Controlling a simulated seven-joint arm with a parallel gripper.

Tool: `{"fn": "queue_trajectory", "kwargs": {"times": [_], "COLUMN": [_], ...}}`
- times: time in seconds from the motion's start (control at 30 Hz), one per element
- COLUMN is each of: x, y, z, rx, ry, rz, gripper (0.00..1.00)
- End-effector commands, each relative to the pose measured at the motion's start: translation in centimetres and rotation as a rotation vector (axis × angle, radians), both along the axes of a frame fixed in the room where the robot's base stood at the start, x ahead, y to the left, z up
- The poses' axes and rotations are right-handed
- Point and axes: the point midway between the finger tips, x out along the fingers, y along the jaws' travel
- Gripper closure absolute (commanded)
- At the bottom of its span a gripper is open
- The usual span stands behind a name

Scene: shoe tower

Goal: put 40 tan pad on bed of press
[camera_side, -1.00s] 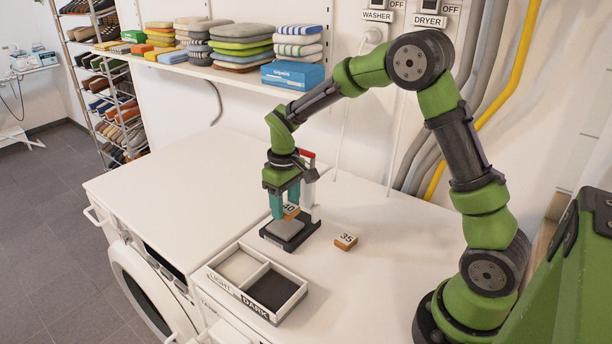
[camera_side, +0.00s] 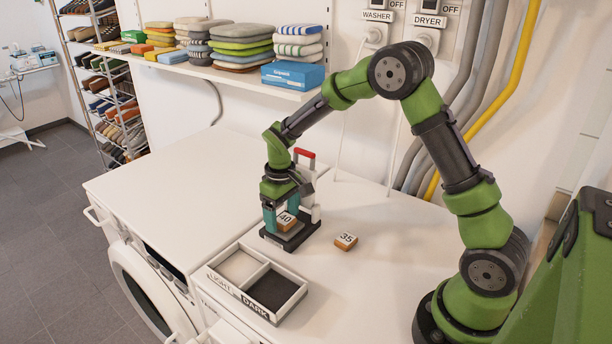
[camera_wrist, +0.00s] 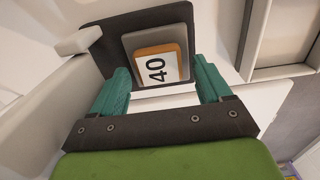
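The tan pad marked 40 (camera_side: 286,220) lies on the bed of the small dark press (camera_side: 300,236). The wrist view shows the pad (camera_wrist: 157,70) flat on the grey bed plate (camera_wrist: 181,36), its number facing up. My gripper (camera_side: 281,217) is down at the press. In the wrist view my gripper's teal fingers (camera_wrist: 160,72) stand on either side of the pad, with gaps between them and it. The gripper is open. The press's red handle (camera_side: 304,153) is up behind my gripper.
A second tan pad marked 35 (camera_side: 346,241) lies on the white top, right of the press. A two-part tray (camera_side: 232,290) labelled LIGHT and DARK stands in front. A shelf (camera_side: 200,72) with folded stacks hangs behind. The white top to the left is clear.

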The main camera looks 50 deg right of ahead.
Motion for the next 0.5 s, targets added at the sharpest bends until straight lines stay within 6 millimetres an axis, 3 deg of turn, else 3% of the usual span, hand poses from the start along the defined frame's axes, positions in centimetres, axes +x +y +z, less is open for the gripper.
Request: {"fn": "queue_trajectory", "kwargs": {"times": [0.3, 0.5], "x": [0.0, 0.1], "y": [0.0, 0.0], "z": [0.3, 3.2], "rx": [0.000, -0.001], "ry": [-0.001, -0.006], "rz": [0.000, 0.000], "gripper": [0.22, 0.22]}}
